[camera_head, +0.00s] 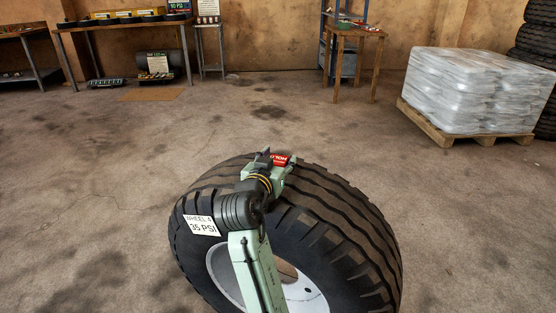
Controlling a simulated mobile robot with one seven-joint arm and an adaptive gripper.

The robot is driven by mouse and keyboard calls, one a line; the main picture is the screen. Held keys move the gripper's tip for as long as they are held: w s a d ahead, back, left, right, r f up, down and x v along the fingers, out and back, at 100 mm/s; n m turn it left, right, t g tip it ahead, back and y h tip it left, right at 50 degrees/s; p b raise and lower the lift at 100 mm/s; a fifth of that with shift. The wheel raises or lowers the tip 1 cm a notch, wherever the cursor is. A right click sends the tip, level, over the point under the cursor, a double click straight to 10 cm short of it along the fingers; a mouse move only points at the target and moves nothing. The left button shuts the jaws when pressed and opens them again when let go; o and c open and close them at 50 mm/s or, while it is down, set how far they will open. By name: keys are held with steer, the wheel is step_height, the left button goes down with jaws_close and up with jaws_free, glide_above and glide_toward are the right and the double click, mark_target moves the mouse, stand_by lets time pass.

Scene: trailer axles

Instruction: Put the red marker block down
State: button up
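The red marker block (280,159) is a small red piece with white lettering that reads upside down. It sits between the fingers of my gripper (276,158), which looks shut on it. Gripper and block are over the top tread of a large black tyre (335,215) on a pale rim. I cannot tell whether the block touches the tread. My arm crosses in front of the tyre and hides part of the rim. A white label (202,226) on the tyre's left sidewall reads "WHEEL 5" and "35 PSI".
A pallet (437,133) with wrapped sacks (470,92) stands at the right, by stacked tyres (537,40). A long workbench (115,24) is at the back left and a small wooden table (357,33) at the back centre. The floor between is clear.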

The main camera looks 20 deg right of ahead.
steer(key=shift+o, duration=0.8)
steer(key=shift+r, duration=0.1)
